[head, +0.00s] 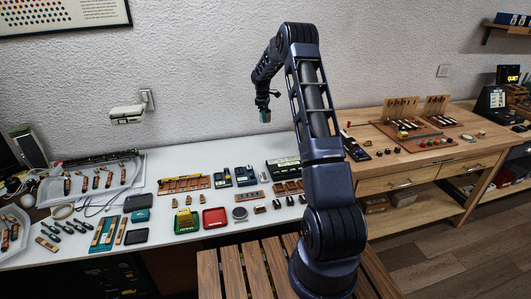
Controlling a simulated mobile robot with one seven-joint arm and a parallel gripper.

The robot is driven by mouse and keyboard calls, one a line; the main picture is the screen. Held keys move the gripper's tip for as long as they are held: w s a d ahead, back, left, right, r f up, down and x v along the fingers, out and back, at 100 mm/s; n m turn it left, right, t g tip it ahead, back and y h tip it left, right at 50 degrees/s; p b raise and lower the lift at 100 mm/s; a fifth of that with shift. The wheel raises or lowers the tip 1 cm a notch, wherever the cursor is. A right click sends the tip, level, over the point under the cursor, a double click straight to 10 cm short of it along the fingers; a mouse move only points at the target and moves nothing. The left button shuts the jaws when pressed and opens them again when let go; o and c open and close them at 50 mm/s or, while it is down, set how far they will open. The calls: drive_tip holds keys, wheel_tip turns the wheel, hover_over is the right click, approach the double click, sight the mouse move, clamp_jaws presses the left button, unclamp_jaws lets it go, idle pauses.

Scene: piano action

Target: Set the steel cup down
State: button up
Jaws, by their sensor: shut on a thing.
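My gripper (265,113) hangs at the end of my raised arm, pointing down in front of the white wall, well above the white table (160,240). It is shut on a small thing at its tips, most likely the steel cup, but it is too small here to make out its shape. A round grey dish (240,213) lies on the white table below, beside a red tray.
The white table holds a red tray (215,218), a yellow-green box (186,221), a black case (283,167) and clear bins of parts (92,182). A wooden workbench (420,160) with racks stands at right. A slatted wooden surface (235,275) is in front.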

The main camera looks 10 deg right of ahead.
sight(267, 152)
drive_tip(key=shift+d+f, duration=0.15)
drive_tip(key=shift+f, duration=0.3)
wheel_tip(267, 152, down, 19)
idle(0.3)
drive_tip(key=o, duration=1)
drive_tip(key=shift+f, duration=0.15)
